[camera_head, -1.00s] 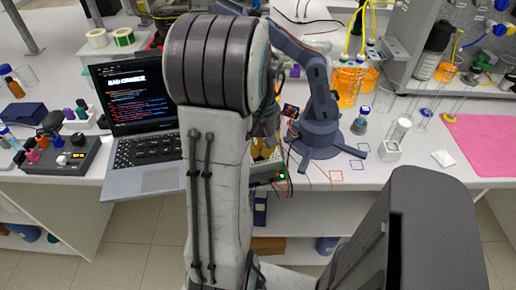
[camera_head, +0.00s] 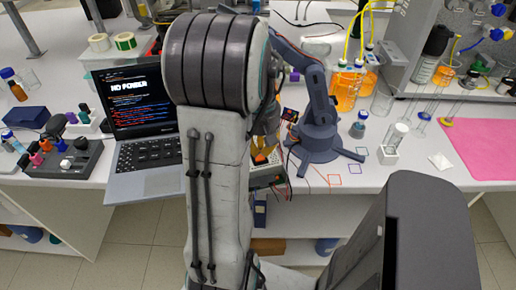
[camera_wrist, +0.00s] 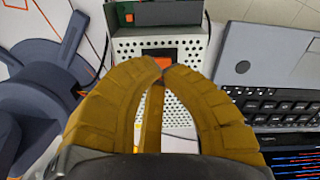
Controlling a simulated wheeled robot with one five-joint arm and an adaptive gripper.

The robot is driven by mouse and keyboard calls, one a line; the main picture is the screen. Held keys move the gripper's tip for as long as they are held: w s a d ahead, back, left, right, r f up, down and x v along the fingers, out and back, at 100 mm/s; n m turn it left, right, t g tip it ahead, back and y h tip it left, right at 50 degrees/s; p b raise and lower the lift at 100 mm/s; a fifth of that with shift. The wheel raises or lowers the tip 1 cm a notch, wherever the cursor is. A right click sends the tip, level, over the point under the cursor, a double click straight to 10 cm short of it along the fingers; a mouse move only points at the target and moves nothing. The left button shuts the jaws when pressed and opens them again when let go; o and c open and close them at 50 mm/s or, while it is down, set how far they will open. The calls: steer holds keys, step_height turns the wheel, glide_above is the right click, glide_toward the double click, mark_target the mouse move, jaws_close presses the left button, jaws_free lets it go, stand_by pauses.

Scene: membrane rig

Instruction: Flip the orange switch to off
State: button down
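The orange switch (camera_wrist: 163,63) sits in a black recess on a white perforated metal box (camera_wrist: 190,50), seen in the wrist view.
A laptop (camera_head: 145,150) reading "NO POWER" stands left of the box. A small dark-blue robot arm (camera_head: 318,130) stands close on the right. Glass bottles of orange liquid (camera_head: 346,85) stand behind.

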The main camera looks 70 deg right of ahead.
mark_target(260, 159)
steer(key=shift+r+p, duration=1.6)
steer(key=shift+r, duration=0.55)
